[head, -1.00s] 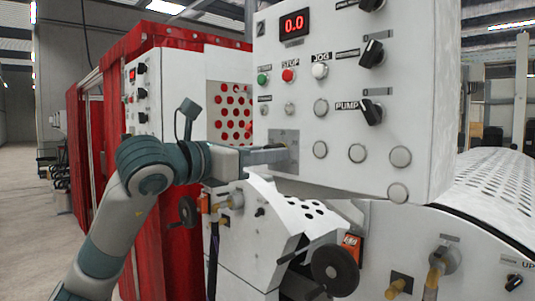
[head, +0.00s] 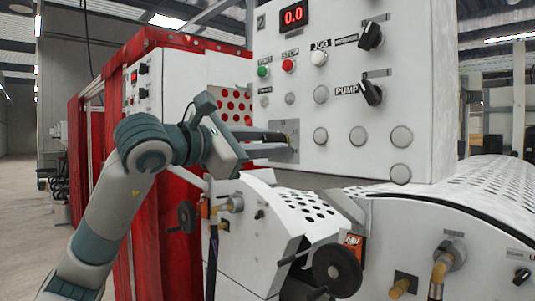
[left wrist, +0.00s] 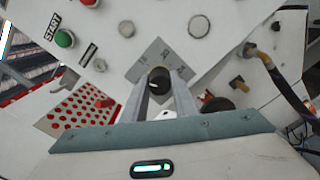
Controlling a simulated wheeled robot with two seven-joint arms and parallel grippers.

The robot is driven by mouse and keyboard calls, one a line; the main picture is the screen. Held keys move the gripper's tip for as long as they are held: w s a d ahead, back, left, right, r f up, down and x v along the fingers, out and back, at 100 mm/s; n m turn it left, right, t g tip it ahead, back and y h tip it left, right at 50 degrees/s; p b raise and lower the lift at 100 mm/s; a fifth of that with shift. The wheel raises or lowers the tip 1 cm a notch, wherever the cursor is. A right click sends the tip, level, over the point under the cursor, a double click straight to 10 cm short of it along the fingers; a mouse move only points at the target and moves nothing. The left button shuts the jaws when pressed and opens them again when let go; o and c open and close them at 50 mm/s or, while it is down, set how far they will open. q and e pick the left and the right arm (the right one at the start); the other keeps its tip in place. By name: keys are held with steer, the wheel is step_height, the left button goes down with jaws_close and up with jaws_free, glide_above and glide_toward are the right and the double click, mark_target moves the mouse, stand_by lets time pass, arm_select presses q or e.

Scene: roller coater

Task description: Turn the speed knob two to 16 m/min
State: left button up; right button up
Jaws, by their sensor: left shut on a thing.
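The control panel marked 2 (head: 360,60) stands in front of me, and its red display (head: 294,15) reads 0.0. The speed knob is a dark round knob (left wrist: 159,78) on a grey square scale plate (left wrist: 150,58), seen tilted in the left wrist view. The plate (head: 287,128) also shows in the head view at the panel's lower left. My left gripper (head: 287,143) reaches it from the left, with its fingers shut on the knob's two sides. In the head view the fingers hide the knob. The scale marks are too small to read. My right gripper is out of view.
Green (head: 263,71), red (head: 288,66) and white (head: 318,58) buttons sit above the plate. Black switches (head: 371,92) are to the right. A black handwheel (head: 336,270) and white perforated covers lie below. A red curtain (head: 160,230) hangs behind my left arm.

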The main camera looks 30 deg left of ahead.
arm_select(q)
steer(key=m+b, duration=0.1)
steer(key=m, duration=0.2)
steer(key=shift+m+b, duration=0.4)
steer(key=shift+m, duration=0.5)
steer(key=o, duration=1)
steer(key=shift+o, duration=0.2)
